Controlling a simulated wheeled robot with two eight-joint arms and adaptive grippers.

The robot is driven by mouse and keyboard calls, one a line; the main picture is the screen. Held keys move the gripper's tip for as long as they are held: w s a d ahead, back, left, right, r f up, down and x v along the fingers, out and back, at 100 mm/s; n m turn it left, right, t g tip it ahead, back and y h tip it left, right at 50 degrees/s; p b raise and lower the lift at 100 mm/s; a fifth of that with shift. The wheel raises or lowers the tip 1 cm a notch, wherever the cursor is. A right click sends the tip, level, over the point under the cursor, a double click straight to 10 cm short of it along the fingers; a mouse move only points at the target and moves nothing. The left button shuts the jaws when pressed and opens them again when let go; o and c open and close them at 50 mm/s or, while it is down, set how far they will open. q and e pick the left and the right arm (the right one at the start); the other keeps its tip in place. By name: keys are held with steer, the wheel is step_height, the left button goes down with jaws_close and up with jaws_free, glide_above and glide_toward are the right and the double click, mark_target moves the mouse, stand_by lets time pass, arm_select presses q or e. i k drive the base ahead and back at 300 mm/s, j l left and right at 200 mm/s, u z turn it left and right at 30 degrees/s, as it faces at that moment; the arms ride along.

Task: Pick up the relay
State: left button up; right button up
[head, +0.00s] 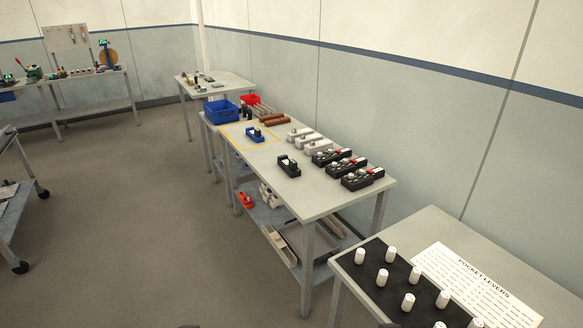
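I cannot tell for sure which thing is the relay. A small blue device with a black part (255,134) sits inside a yellow outline on the long workbench (338,198). A similar black device (288,167) stands nearer on the same bench, left of several white-and-grey blocks (305,138) and black units with white round parts and red marks (345,168). All of these stand apart from me, with nothing holding them. Neither of my grippers shows clearly; only small dark slivers touch the bottom edge of the head view.
The lower shelf holds a red item (245,200) and trays. A nearer table (480,235) carries a black mat with white pegs and a "POCKET LEVERS" sheet.

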mark_target(293, 163)
steer(key=i+z, duration=0.1)
steer(key=z, duration=0.3)
steer(key=i+j+z, duration=0.1)
steer(key=z, duration=0.3)
steer(key=j+z, duration=0.2)
steer(key=z, duration=0.2)
steer(key=i+j+z, duration=0.2)
steer(key=j, duration=0.4)
steer(key=i+j+z, duration=0.2)
steer(key=j, duration=0.4)
steer(key=i+j+z, duration=0.1)
steer(key=j+z, duration=0.15)
steer(key=j, duration=0.35)
steer(key=j+z, duration=0.2)
steer(key=j, duration=0.45)
steer(key=i, duration=0.05)
